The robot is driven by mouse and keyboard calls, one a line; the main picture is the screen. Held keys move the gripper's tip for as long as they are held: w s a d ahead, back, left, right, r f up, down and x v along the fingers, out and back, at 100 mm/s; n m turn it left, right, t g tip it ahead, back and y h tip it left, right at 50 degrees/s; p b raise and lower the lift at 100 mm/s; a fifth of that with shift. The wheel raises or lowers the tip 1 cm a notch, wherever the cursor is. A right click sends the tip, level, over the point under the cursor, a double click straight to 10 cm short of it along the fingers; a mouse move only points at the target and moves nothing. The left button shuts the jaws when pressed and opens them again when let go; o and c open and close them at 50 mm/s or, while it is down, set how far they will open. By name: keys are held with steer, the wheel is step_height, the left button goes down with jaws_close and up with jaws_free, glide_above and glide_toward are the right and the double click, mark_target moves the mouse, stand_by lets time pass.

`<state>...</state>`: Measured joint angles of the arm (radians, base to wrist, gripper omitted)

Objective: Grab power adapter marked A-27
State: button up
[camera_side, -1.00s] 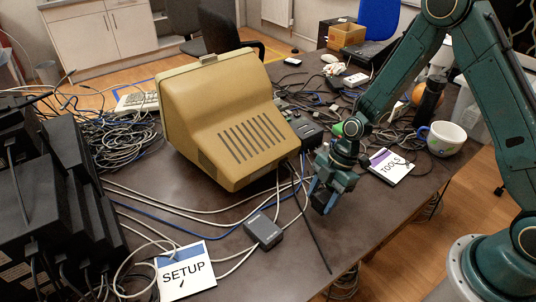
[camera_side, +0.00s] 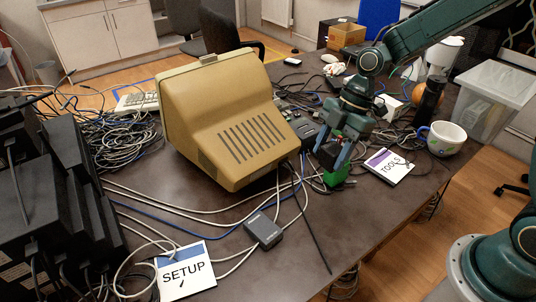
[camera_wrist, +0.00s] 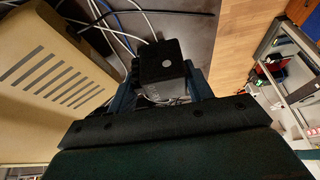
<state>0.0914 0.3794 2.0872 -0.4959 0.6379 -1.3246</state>
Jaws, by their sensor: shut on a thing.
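My gripper (camera_side: 334,155) is over the table right of the beige monitor, with blue fingers pointing down. It is shut on a black box-shaped adapter (camera_wrist: 168,66), which sits between the fingers in the wrist view. A pale round mark shows on its top; I cannot read any A-27 marking. In the side view this adapter (camera_side: 328,155) is small and dark, partly hidden by the fingers. A green block (camera_side: 337,176) shows just below the gripper; I cannot tell whether they touch. Another dark grey adapter (camera_side: 263,230) lies on the table near the SETUP card; its label is unreadable.
The beige monitor (camera_side: 225,120) stands close left of my gripper. Loose cables (camera_side: 240,208) cross the table. A TOOLS card (camera_side: 389,166) and a white mug (camera_side: 445,138) lie to the right. A SETUP card (camera_side: 184,271) is at the front. Black units (camera_side: 40,200) stand at left.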

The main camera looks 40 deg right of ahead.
steer(key=shift+r, duration=0.4)
stand_by(0.3)
